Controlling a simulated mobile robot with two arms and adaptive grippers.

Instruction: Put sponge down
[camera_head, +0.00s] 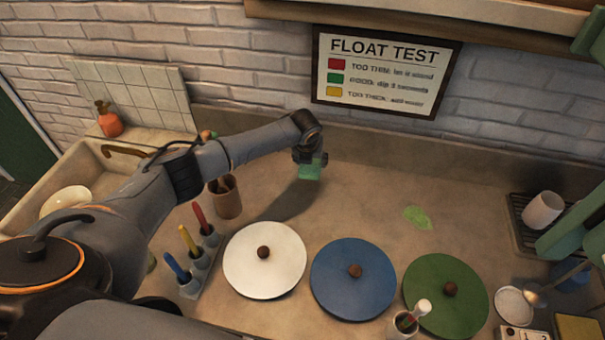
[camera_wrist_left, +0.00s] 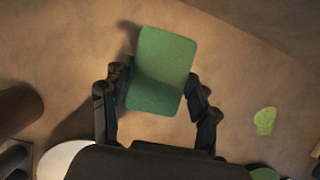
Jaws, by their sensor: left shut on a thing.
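A green sponge (camera_head: 310,172) is held in my left gripper (camera_head: 312,165) over the back of the counter (camera_head: 360,195), left of the counter's middle. In the left wrist view the sponge (camera_wrist_left: 162,70) sits between the two fingers of my left gripper (camera_wrist_left: 160,85), which are shut on it. A shadow lies beside it on the counter. I cannot tell how far above the surface the sponge is, or whether it touches. My right gripper is not clearly in view.
White (camera_head: 264,260), blue (camera_head: 352,280) and green (camera_head: 446,296) round plates lie in front. A green paint patch (camera_head: 417,217) is to the right. A brown cup (camera_head: 225,198) and a holder with coloured tools (camera_head: 205,250) stand left. Bare counter surrounds the sponge.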

